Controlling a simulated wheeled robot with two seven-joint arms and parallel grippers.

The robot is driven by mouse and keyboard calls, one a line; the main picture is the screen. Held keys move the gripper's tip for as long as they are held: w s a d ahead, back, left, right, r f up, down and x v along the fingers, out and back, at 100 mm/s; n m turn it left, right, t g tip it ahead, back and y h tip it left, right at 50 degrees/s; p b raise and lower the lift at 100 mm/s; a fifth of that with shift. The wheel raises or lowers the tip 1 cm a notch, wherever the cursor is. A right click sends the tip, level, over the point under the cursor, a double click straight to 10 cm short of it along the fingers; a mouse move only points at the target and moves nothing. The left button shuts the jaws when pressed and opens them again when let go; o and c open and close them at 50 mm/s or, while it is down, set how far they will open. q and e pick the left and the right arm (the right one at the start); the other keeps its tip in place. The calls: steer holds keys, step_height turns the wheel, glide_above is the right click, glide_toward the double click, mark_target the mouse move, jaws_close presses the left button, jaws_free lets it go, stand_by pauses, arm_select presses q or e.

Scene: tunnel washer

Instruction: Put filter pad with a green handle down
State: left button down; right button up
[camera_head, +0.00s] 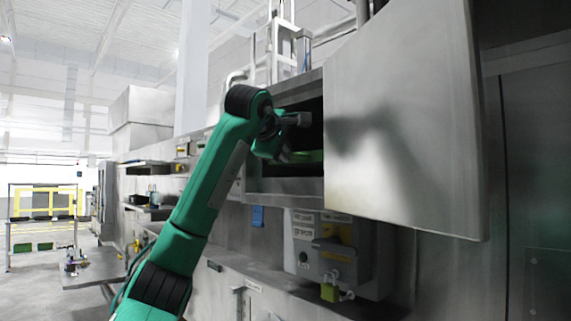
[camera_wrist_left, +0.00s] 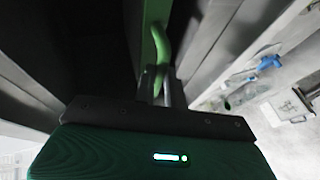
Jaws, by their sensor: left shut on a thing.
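My left arm reaches up to the dark opening of the steel washer housing, and its gripper (camera_head: 293,140) is at the opening. In the left wrist view, the gripper (camera_wrist_left: 158,82) is shut on the green handle (camera_wrist_left: 161,46) of the filter pad. A green strip shows behind the handle; the rest of the pad is hidden in the dark. In the head view a green part (camera_head: 308,156) shows just inside the opening, beside the gripper. I cannot tell whether the pad rests on anything. My right gripper is not in view.
A large open steel door (camera_head: 405,115) stands just right of the opening, with my arm's shadow on it. Below is a grey control box (camera_head: 332,250) with labels. Steel shelves (camera_head: 150,208) run along the left. Open floor lies at far left.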

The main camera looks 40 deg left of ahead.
arm_select(q)
step_height(320, 180, down, 4)
steer(key=shift+d+r+p, duration=0.1)
steer(key=shift+r+p, duration=0.1)
steer(key=shift+p, duration=0.6)
steer(key=shift+w, duration=0.1)
steer(key=c, duration=1.5)
jaws_free()
steer(key=shift+o, duration=0.2)
steer(key=b+v, duration=0.4)
steer(key=v, duration=0.8)
